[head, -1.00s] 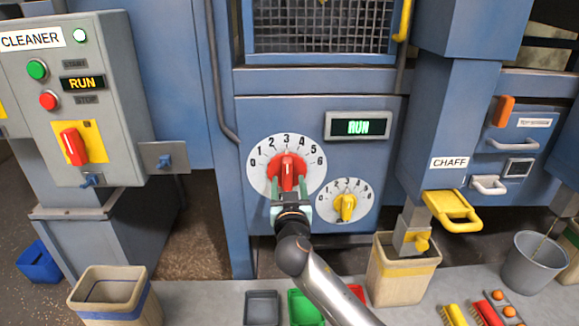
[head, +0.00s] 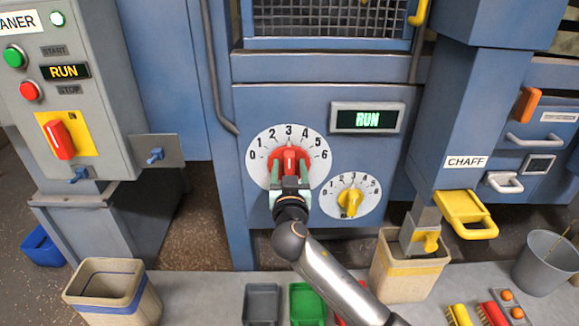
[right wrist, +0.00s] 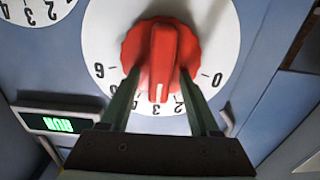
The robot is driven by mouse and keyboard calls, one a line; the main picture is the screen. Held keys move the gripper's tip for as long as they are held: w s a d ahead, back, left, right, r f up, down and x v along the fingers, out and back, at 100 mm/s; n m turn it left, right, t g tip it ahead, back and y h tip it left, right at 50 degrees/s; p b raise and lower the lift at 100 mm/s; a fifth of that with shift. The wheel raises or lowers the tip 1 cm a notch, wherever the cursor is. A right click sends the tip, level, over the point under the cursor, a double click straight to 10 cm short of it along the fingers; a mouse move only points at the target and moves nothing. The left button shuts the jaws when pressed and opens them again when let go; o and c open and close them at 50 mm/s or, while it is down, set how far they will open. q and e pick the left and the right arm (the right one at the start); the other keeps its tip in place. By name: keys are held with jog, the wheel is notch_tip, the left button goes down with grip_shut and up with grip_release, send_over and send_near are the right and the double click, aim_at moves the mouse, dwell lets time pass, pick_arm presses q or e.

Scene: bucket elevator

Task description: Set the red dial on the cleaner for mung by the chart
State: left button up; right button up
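The red dial (head: 290,158) sits on a white scale plate numbered 0 to 6 on the cleaner's blue front panel. Its pointer is at about 3. My right gripper (head: 289,171) is at the dial, one finger on each side of its raised handle. In the right wrist view, the red dial (right wrist: 161,52) shows upside down between the fingers of my right gripper (right wrist: 160,75), with small gaps beside the handle. The fingers look open around it. My left gripper and the chart are not in view.
A smaller yellow dial (head: 350,202) is at lower right of the red one. A lit RUN display (head: 367,118) is above it. The grey CLEANER control box (head: 100,120) stands left. A yellow chaff handle (head: 466,214) and a bin (head: 384,274) are at right.

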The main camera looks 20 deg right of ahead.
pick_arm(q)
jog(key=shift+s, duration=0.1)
pick_arm(e)
grip_shut()
dwell(0.4)
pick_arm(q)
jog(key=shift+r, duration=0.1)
pick_arm(e)
jog(key=n, duration=0.5)
jog(key=shift+w+a, duration=0.1)
jog(key=shift+a, duration=0.2)
grip_release()
jog(key=shift+f, duration=0.1)
